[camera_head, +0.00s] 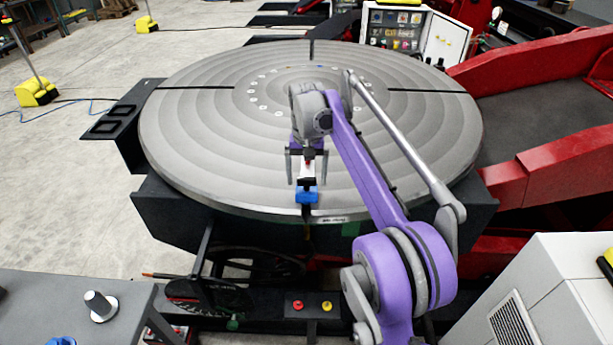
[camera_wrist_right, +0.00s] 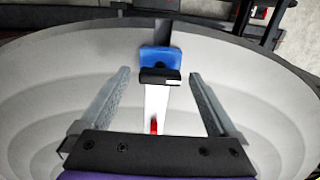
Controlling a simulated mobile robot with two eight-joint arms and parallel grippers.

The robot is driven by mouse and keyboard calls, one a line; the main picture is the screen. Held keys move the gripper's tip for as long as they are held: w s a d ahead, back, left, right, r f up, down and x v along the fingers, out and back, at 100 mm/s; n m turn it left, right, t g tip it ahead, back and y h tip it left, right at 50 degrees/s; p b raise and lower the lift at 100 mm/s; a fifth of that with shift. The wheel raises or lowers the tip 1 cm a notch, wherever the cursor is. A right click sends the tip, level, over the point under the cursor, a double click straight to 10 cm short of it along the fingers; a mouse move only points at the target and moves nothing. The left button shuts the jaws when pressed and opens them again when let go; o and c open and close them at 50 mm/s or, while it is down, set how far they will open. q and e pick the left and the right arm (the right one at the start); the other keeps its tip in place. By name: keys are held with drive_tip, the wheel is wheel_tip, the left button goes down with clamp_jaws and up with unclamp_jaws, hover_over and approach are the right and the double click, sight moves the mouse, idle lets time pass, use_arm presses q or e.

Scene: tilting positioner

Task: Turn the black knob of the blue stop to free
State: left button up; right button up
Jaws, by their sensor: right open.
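The blue stop (camera_head: 306,196) sits at the near rim of the round grey turntable (camera_head: 190,140). It also shows in the right wrist view (camera_wrist_right: 160,58). Its black knob (camera_wrist_right: 160,77) is a short bar lying crosswise in front of the blue body. A white strip with a red mark (camera_wrist_right: 154,125) runs from the knob toward my gripper. My right gripper (camera_head: 307,180) is over the strip, open and empty. In the wrist view its fingers (camera_wrist_right: 160,73) stand apart on either side of the knob, with clear gaps. My left gripper is not in view.
A red and a yellow button (camera_head: 312,305) sit on a black panel below the turntable. A grey bench (camera_head: 60,290) with a knob is at lower left. A white cabinet (camera_head: 545,290) is at lower right, and red beams (camera_head: 560,165) are at right.

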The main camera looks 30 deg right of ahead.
drive_tip(key=c, duration=1.4)
drive_tip(key=n+p, duration=0.2)
drive_tip(key=n, duration=0.2)
drive_tip(key=shift+r, duration=0.15)
drive_tip(key=n+p, duration=0.2)
drive_tip(key=n, duration=0.2)
drive_tip(key=shift+n, duration=0.4)
drive_tip(key=n+p, duration=0.1)
drive_tip(key=n, duration=0.3)
drive_tip(key=shift+n, duration=0.3)
drive_tip(key=shift+n+p, duration=0.45)
drive_tip(key=shift+n, duration=1.85)
